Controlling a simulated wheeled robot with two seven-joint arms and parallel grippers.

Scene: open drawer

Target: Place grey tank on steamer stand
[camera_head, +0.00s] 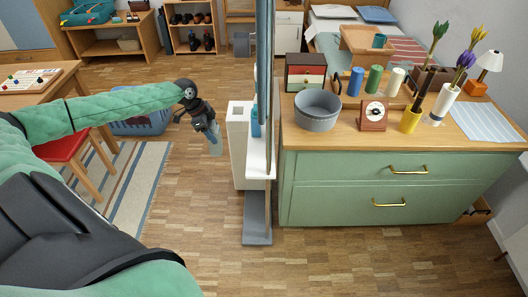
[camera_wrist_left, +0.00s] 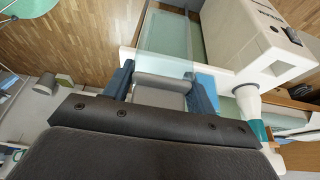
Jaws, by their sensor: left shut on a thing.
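My left gripper (camera_head: 213,132) is shut on the grey tank (camera_head: 216,147), which hangs below it, left of the steamer stand. In the left wrist view the gripper's blue fingers (camera_wrist_left: 160,92) flank the tank's grey end, and its pale see-through body (camera_wrist_left: 165,45) extends beyond them. The steamer stand (camera_head: 239,150) is an upright white body with a dark opening on top. In the left wrist view a white housing with dark lettering (camera_wrist_left: 250,35) shows at the right. My right gripper is not in view.
A tall blue-grey upright (camera_head: 264,70) rises beside the stand, above a grey floor base (camera_head: 257,225). A green drawer cabinet (camera_head: 340,190) stands to the right. A blue basket (camera_head: 142,122) and red stool (camera_head: 65,147) lie left. The floor before the stand is clear.

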